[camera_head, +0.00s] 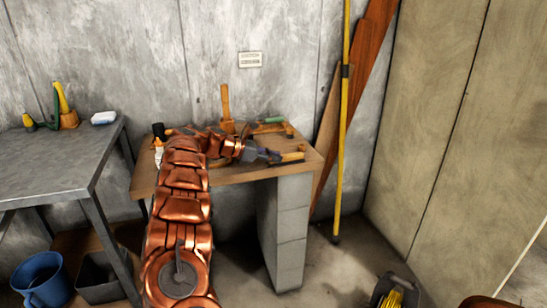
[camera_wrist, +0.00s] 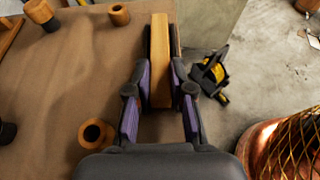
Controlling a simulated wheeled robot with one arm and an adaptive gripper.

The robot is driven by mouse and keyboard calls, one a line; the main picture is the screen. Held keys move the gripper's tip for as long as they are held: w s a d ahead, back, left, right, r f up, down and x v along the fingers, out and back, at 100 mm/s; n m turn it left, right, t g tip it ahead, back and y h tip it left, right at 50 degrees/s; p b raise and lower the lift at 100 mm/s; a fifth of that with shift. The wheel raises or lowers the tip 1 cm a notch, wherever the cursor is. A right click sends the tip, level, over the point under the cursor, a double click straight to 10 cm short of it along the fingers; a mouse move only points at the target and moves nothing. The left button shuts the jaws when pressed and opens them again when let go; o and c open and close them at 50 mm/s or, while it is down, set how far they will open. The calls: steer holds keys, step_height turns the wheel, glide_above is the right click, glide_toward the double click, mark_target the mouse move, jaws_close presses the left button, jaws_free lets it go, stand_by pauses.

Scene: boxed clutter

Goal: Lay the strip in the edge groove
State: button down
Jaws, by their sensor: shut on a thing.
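My gripper (camera_wrist: 160,70) is shut on a light wooden strip (camera_wrist: 160,32), which lies lengthwise between its dark, purple-padded fingers. In the wrist view the strip points away from the palm, close to the right edge of the brown workbench top (camera_wrist: 60,85). I cannot tell whether it touches the bench. In the head view my gripper (camera_head: 262,154) is over the right part of the wooden workbench (camera_head: 245,174). The edge groove cannot be made out in either view; the strip and fingers cover part of the edge.
Wooden cylinders stand on the bench, one near the palm (camera_wrist: 95,133) and one farther off (camera_wrist: 119,14). An upright wooden handle (camera_head: 225,102) and a green-handled tool (camera_head: 272,120) are at the back. A black-and-yellow object (camera_wrist: 211,71) is on the floor beyond the edge.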

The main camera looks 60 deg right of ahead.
steer(key=shift+f+b, duration=0.4)
steer(key=c, duration=1)
jaws_free()
steer(key=shift+s+a+f, duration=0.1)
steer(key=shift+r+p, duration=0.6)
steer(key=shift+p, duration=0.25)
steer(key=v, duration=1.2)
steer(key=shift+r, duration=0.1)
